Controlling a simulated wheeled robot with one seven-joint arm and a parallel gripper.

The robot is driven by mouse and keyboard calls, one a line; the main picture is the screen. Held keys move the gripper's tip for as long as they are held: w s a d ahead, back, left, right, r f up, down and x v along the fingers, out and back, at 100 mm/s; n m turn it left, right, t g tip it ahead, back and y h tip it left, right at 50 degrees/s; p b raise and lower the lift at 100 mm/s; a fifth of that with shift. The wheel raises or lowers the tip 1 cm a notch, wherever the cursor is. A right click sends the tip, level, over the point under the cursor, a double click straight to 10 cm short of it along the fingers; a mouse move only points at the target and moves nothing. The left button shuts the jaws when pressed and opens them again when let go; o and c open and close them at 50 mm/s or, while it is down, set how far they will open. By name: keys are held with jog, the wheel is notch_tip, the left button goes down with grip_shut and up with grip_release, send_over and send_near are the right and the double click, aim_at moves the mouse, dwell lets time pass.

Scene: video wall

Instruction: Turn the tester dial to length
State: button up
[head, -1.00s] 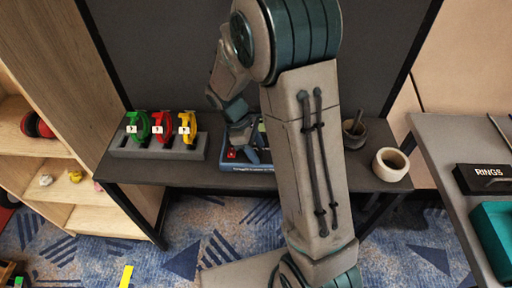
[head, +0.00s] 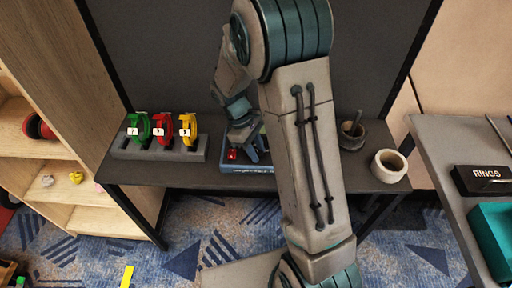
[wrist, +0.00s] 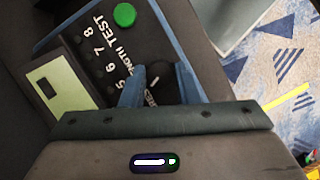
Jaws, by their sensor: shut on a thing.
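The tester (head: 247,168) is a blue-edged box with a dark face on the dark shelf, largely covered by my arm in the head view. In the wrist view the tester's face (wrist: 98,58) carries white numbers, "LENGTH TEST" lettering and a green button (wrist: 124,14). My gripper (wrist: 160,84) has its two blue fingers on either side of the dark dial (wrist: 157,72) and is shut on it. A short white mark shows on the dial. Lettering beside the dial is partly hidden by a finger. In the head view my gripper (head: 252,148) reaches down onto the tester.
A grey rack (head: 190,152) with green, red and yellow tagged pieces stands left of the tester. A dark mortar (head: 352,138) and a pale round bowl (head: 390,166) stand to its right. A side table with a "RINGS" box (head: 484,180) is at the right.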

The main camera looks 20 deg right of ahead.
jog(key=m+y, duration=0.1)
jog(key=m, duration=0.1)
jog(key=m+g+y+p, duration=0.1)
jog(key=m, duration=0.2)
jog(key=shift+w+d+m, duration=0.1)
jog(key=shift+d+m, duration=0.05)
jog(key=shift+m, duration=0.15)
jog(key=m+y, duration=0.1)
jog(key=m, duration=0.1)
jog(key=m+p, duration=0.1)
jog(key=m, duration=0.2)
jog(key=shift+d+y, duration=0.1)
jog(key=shift+y, duration=0.3)
jog(key=shift+m, duration=0.3)
jog(key=o, duration=1)
jog(key=v, duration=1.4)
jog(key=shift+w+d+f, duration=0.15)
jog(key=shift+d, duration=0.05)
